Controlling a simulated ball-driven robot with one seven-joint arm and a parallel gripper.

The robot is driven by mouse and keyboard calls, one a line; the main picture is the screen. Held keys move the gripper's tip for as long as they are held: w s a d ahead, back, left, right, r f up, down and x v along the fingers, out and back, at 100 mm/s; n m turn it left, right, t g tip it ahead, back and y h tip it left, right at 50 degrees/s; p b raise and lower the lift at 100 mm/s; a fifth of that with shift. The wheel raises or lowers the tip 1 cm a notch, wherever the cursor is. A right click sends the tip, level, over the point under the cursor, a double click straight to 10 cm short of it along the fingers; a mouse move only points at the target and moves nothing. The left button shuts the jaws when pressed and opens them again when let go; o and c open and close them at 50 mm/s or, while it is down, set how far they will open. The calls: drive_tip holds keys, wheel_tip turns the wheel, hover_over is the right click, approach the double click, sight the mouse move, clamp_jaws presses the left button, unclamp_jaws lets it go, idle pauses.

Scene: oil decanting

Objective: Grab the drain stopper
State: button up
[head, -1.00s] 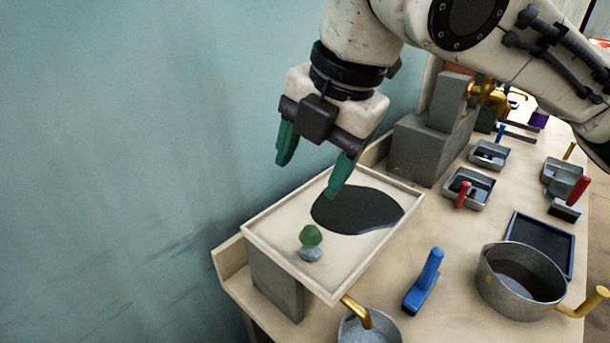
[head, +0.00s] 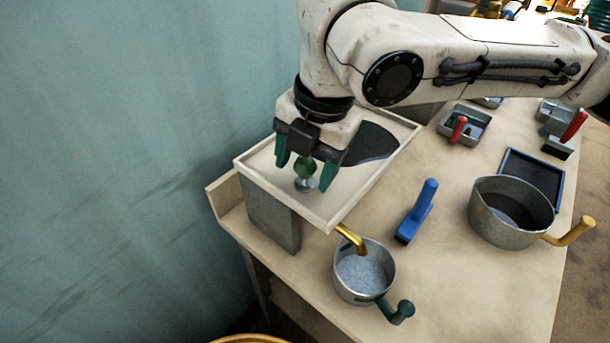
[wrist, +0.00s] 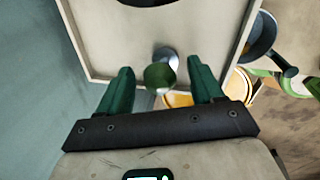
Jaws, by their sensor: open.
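The drain stopper (head: 305,170) has a green knob on a grey metal base and sits in the front corner of the raised pale tray (head: 325,215). It also shows in the wrist view (wrist: 160,76), between and a little beyond the two green fingers. My gripper (head: 304,172) is open, with one finger on each side of the stopper's knob. In the wrist view my gripper (wrist: 158,90) shows clear gaps between each finger and the knob, so I see no contact. Dark oil (head: 370,143) lies in the tray behind the gripper.
A golden spout (head: 350,238) leaves the tray's front above a metal pot (head: 363,272) with a dark green handle. A blue-handled tool (head: 416,213) and a larger pot of dark liquid (head: 510,212) stand to the right. The tray's low rim surrounds the stopper.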

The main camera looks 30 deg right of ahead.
drive_tip(key=shift+f, duration=0.35)
drive_tip(key=shift+c, duration=0.2)
